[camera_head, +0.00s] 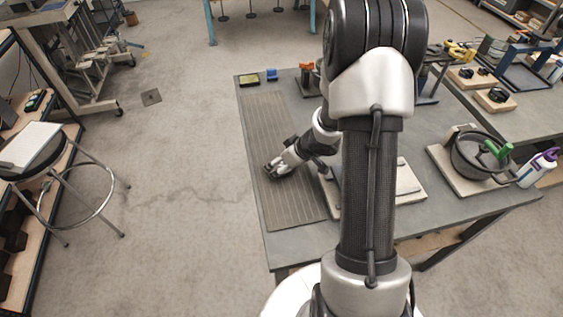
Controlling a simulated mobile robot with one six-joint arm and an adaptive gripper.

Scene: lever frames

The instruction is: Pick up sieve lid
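I cannot make out a sieve lid for sure; my arm hides part of the table. A round black vessel (480,154) with a green handle-like part stands on a light board (449,168) at the right of the table, and I cannot tell whether the lid belongs to it. My gripper (271,172) is low over the dark ribbed mat (290,205) at the left side of the table, well apart from the vessel. Its fingers are small and dark in this view, so I cannot tell whether they are open or hold anything.
A light board (408,181) lies partly behind my arm. A white and purple bottle (538,168) stands at the table's right. A blue block (271,75) and a yellow-green block (249,80) sit at the far left corner. The mat's near part is clear. A stool (60,165) stands left.

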